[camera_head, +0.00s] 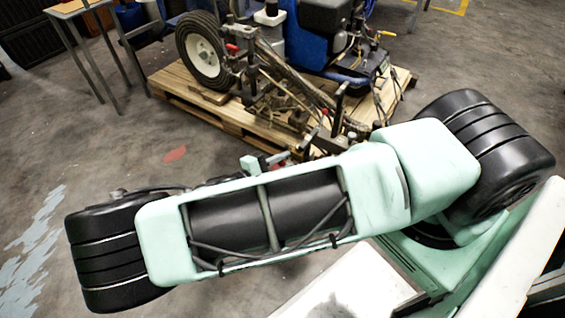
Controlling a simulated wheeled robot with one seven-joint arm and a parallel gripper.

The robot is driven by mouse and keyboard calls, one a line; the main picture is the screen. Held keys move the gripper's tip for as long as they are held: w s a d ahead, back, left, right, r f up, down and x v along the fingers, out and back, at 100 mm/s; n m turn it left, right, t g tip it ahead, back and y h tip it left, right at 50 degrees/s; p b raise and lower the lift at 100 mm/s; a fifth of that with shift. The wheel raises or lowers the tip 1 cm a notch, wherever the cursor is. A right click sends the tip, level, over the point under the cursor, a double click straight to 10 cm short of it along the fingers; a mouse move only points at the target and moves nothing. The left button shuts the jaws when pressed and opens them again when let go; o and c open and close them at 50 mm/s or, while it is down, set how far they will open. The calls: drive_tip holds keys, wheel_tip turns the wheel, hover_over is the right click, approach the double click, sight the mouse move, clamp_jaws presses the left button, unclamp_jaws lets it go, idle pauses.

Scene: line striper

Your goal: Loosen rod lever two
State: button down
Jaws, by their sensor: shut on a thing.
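The line striper (315,60) stands on a wooden pallet, with its rods and brackets facing me. A red lever (279,157) shows just above my arm, at the near end of the striper's rods. My gripper (263,162) is mostly hidden behind my arm; a small mint-green and dark part of it shows at this lever. It is shut on the red lever, though the fingertips are not clearly seen. Another red lever (232,48) sits by the wheel, and a red part (324,111) shows on the rod to the right. I cannot tell the levers' numbers.
The wooden pallet (180,84) lies under the striper, with a white-rimmed wheel (202,50) at its left. A metal-legged table (82,55) stands at the upper left. My arm covers the middle foreground.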

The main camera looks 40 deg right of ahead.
drive_tip(key=shift+w+a, duration=0.1)
drive_tip(key=shift+w, duration=0.15)
drive_tip(key=c, duration=1.3)
unclamp_jaws()
drive_tip(key=shift+s, duration=0.1)
drive_tip(key=a+r, duration=0.1)
drive_tip(key=a, duration=1.6)
drive_tip(key=shift+s+a+r+p, duration=0.15)
drive_tip(key=shift+s+r+p, duration=0.1)
drive_tip(key=shift+r+p, duration=0.15)
